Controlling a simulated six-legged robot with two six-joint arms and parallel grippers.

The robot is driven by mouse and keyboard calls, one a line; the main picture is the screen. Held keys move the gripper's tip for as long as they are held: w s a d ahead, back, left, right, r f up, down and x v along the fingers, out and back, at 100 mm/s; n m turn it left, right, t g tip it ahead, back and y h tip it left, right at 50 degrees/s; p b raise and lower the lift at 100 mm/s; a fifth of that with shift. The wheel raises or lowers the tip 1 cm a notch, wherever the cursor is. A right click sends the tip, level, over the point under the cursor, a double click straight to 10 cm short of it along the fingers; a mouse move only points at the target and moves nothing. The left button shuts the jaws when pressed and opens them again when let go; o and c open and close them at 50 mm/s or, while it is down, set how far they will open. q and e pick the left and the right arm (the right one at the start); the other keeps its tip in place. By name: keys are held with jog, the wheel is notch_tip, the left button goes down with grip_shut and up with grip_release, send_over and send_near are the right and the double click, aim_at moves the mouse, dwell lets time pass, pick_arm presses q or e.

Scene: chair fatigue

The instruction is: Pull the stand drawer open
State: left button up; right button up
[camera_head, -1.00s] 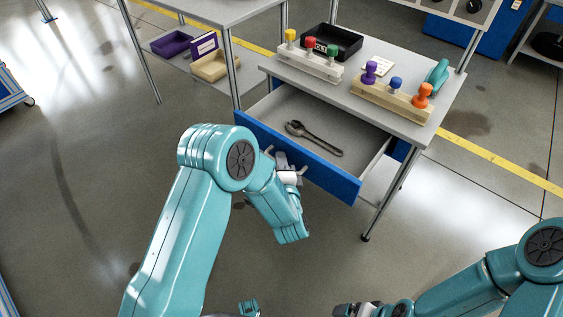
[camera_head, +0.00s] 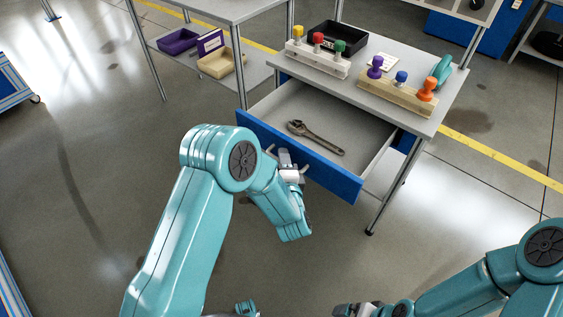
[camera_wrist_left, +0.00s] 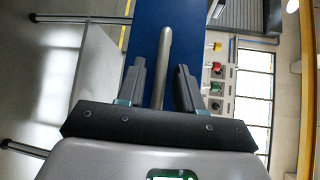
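The stand (camera_head: 440,95) has a grey top, and its blue-fronted drawer (camera_head: 330,182) is pulled well out. An adjustable wrench (camera_head: 317,138) lies in the drawer. My left gripper (camera_head: 285,160) is at the drawer front, by the handle. In the left wrist view the grey handle bar (camera_wrist_left: 163,60) runs between the two dark fingers of the left gripper (camera_wrist_left: 160,78), which stand apart with small gaps beside the bar. The blue drawer front (camera_wrist_left: 192,14) is beyond. My right gripper (camera_head: 355,309) is at the bottom edge, away from the stand; its finger opening is unclear.
On the stand top are a white block with coloured knobs (camera_head: 315,62), a wooden block with coloured knobs (camera_head: 392,95), a black tray (camera_head: 338,42) and a teal item (camera_head: 442,70). A shelf (camera_head: 183,60) with bins is behind left. The floor (camera_head: 80,190) at left is clear.

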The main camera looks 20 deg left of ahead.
pick_arm(q)
jog(key=p+v, duration=0.2)
jog(key=v, duration=1.4)
jog(key=shift+s, duration=0.15)
